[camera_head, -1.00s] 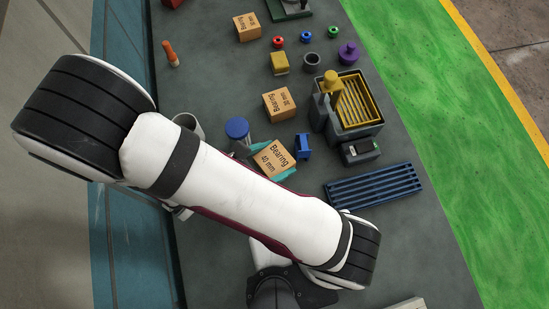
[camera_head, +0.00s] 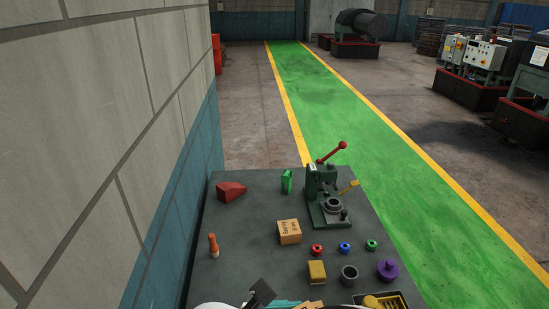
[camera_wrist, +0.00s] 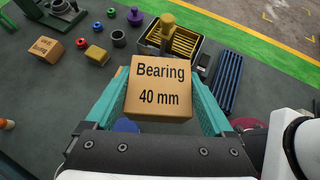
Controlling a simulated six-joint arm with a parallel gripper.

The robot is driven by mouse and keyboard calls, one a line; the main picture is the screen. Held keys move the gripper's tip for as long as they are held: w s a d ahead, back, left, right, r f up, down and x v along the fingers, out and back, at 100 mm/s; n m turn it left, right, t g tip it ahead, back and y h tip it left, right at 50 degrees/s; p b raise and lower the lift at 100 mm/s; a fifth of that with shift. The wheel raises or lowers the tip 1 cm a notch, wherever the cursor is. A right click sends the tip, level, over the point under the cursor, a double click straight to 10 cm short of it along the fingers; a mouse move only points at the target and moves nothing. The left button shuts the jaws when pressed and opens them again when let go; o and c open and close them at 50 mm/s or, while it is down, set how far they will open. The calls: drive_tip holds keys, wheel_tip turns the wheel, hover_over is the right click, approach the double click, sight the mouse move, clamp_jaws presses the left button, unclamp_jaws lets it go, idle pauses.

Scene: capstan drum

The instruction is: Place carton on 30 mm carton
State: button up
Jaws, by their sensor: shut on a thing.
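In the wrist view, my gripper (camera_wrist: 158,82) has its teal fingers shut on the sides of a tan carton marked "Bearing 40 mm" (camera_wrist: 160,103). The 30 mm carton cannot be made out in the wrist view; the held carton covers the middle. At the bottom edge of the head view, a sliver of tan carton (camera_head: 311,305) shows beside a bit of teal; I cannot tell which carton it is. Another tan bearing carton (camera_head: 289,231) sits apart on the bench, its size unreadable; it also shows in the wrist view (camera_wrist: 46,49).
A green press with a red-knobbed lever (camera_head: 322,190) stands at the far end. Small coloured parts, a yellow block (camera_head: 317,272) and a purple knob (camera_head: 387,270) stand nearby. A grey bin with yellow slats (camera_wrist: 172,42) and a blue rack (camera_wrist: 228,82) lie beyond the held carton.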

drive_tip(key=w+d, duration=0.6)
drive_tip(key=w, duration=0.6)
drive_tip(key=f, duration=1.5)
drive_tip(key=shift+s+a, duration=0.25)
drive_tip(key=shift+f, duration=0.1)
